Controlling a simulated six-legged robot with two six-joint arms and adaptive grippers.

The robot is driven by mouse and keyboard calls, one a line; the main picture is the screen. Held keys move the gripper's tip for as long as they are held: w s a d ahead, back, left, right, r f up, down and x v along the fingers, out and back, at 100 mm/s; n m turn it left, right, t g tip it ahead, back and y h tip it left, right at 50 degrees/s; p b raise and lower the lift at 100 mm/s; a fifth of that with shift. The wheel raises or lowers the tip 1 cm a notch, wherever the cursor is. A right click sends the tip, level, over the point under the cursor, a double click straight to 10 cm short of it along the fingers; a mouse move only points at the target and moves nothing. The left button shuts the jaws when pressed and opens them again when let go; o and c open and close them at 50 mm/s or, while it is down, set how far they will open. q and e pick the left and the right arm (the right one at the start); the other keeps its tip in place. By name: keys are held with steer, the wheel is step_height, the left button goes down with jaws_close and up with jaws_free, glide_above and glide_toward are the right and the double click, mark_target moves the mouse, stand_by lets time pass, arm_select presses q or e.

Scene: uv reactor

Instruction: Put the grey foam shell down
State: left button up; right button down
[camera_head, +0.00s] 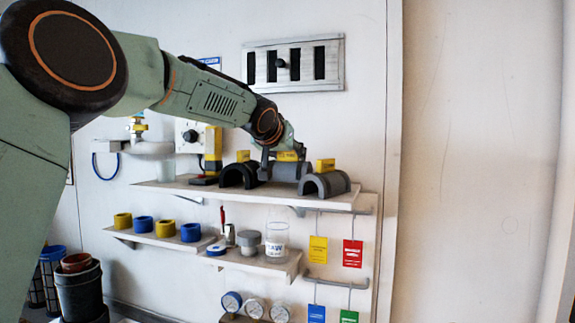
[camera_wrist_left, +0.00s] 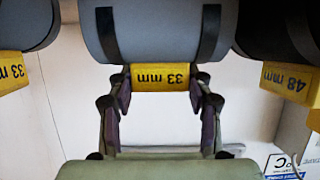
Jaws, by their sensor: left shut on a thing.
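My left gripper (camera_head: 286,155) is shut on the yellow 33 mm block of a grey foam shell (camera_head: 290,172). In the left wrist view both fingers (camera_wrist_left: 161,80) close on the sides of that block (camera_wrist_left: 160,77), and the grey shell (camera_wrist_left: 150,30) with two dark bands lies beyond it. The held shell is at the upper shelf (camera_head: 335,203), between a black shell (camera_head: 238,176) and another grey shell (camera_head: 325,185). I cannot tell whether its underside touches the shelf. My right gripper is not in view.
In the wrist view the neighbours, with a 33 mm block (camera_wrist_left: 10,72) and a 48 mm block (camera_wrist_left: 290,80), are close on both sides. A yellow device (camera_head: 212,148) stands left on the shelf. Lower shelves hold rings (camera_head: 143,224), a beaker (camera_head: 276,240) and gauges (camera_head: 254,309).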

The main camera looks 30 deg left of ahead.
arm_select(q)
steer(key=shift+w+f, duration=0.15)
steer(key=shift+f, duration=0.6)
steer(key=shift+w+d, duration=0.1)
steer(key=shift+d, duration=0.1)
steer(key=shift+d+r, duration=0.1)
steer(key=shift+d, duration=0.1)
steer(key=shift+s+a, duration=0.15)
steer(key=shift+s, duration=0.1)
steer(key=o, duration=0.8)
steer(key=shift+a+f, duration=0.2)
steer(key=shift+c, duration=0.2)
steer(key=shift+o, duration=1.4)
steer(key=shift+w+d, duration=0.25)
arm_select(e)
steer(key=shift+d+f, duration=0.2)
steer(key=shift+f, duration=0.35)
arm_select(q)
steer(key=shift+s+a+r, duration=0.1)
steer(key=shift+s+r, duration=0.05)
steer(key=shift+s, duration=0.05)
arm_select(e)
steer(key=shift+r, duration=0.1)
